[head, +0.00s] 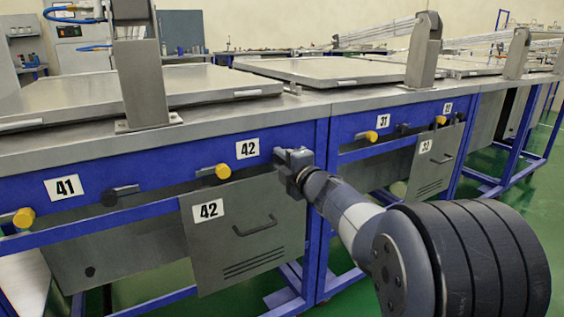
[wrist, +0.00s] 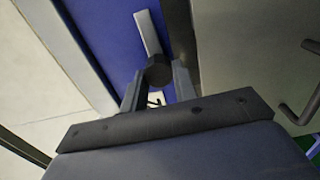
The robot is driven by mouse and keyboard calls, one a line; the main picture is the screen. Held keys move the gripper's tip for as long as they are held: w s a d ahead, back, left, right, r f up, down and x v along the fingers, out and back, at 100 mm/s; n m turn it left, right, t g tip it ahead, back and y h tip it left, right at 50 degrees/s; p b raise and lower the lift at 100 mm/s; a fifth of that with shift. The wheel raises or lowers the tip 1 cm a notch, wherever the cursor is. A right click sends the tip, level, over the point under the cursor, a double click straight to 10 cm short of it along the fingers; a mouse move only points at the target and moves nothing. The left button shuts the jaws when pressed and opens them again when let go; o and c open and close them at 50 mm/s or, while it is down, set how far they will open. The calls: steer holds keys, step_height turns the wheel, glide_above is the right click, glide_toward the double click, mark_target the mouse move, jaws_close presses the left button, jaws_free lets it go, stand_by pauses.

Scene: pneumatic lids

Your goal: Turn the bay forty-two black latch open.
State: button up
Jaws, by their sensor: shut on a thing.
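The bay forty-two black latch (wrist: 157,72) shows in the wrist view as a round dark knob with a light grey bar (wrist: 147,33) running up from it in the picture, against the blue rail. My gripper (wrist: 158,88) is shut on this knob, one finger on each side. In the head view my gripper (head: 292,166) is at the blue rail, right of the upper white "42" label (head: 247,148). There it hides most of the latch.
A yellow knob (head: 222,171) sits left of my gripper on the same rail. Below hangs a grey panel (head: 225,240) marked 42 with a handle. Bay 41's black latch (head: 110,195) is further left. Bay 31's yellow knob (head: 371,136) is to the right.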

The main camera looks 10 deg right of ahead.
steer(key=o, duration=1)
steer(key=shift+c, duration=0.2)
steer(key=shift+s, duration=0.1)
steer(key=shift+s+d, duration=0.2)
steer(key=shift+s, duration=0.1)
steer(key=p+v, duration=0.2)
steer(key=v, duration=0.8)
steer(key=shift+w+a, duration=0.1)
steer(key=shift+w, duration=0.05)
steer(key=b+x, duration=0.2)
steer(key=x, duration=0.8)
steer(key=shift+w+a, duration=0.1)
steer(key=shift+w, duration=0.25)
steer(key=shift+s, duration=0.1)
